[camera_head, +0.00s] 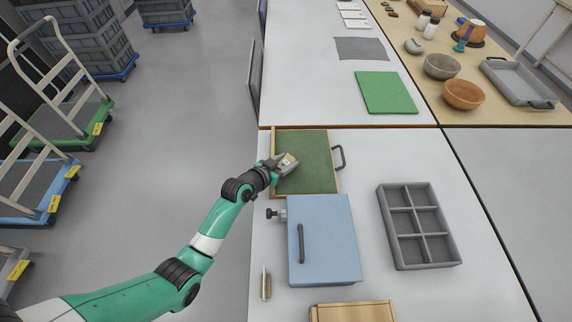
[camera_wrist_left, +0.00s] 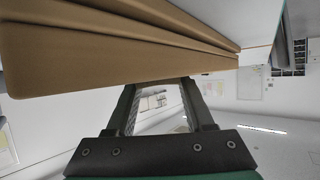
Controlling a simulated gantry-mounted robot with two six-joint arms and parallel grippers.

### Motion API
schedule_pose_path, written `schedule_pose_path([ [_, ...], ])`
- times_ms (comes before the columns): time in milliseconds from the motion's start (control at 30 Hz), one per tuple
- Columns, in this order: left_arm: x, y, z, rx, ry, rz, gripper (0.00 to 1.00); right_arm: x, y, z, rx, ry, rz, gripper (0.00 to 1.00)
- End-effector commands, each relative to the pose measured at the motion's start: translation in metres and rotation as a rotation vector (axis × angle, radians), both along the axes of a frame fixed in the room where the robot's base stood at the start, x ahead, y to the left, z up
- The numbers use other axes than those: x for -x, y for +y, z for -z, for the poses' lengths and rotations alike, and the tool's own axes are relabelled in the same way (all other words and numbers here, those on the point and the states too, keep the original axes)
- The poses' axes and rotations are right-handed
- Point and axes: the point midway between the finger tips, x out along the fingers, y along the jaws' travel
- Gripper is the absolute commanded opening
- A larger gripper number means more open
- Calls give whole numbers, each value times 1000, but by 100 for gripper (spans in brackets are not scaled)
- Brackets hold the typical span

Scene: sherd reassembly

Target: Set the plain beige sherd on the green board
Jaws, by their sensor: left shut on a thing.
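My left gripper (camera_head: 287,163) is shut on a small beige piece, the plain beige sherd (camera_head: 288,159), above the left part of a green-floored, wooden-rimmed tray or drawer (camera_head: 318,150). The fingers hide part of the sherd. A flat, bright green board (camera_head: 386,92) lies bare on the far white table, up and right of the gripper. In the left wrist view a large brown surface (camera_wrist_left: 110,50) fills the upper left beyond the fingers (camera_wrist_left: 162,88); I cannot tell whether it is the sherd or the wooden rim. My right gripper is not in view.
A blue box (camera_head: 335,240) with a dark handle stands just below the tray. A grey compartment tray (camera_head: 419,226) sits to the right. A grey sheet (camera_head: 361,48) lies behind the green board. Bowls (camera_head: 463,94) stand on the wooden table at right. White tabletop around the board is free.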

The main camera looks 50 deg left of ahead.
Motion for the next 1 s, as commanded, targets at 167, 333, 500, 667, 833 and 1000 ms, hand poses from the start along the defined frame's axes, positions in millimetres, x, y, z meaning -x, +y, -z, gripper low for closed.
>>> schedule_pose_path([
  [167, 0, 0, -1, 0, 1, 0, 0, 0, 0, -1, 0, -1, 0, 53],
  [333, 0, 0, 1, 0, 1, 0, 65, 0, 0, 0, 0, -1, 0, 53],
  [500, 0, 0, 1, 0, 2, 0, 83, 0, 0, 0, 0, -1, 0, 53],
  [667, 0, 0, 1, 1, 1, 0, 83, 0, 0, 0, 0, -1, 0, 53],
  [833, 6, -1, -6, 1, 3, 0, 83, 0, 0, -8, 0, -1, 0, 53],
  [1000, 37, -7, -24, 2, 3, -1, 83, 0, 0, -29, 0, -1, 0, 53],
])
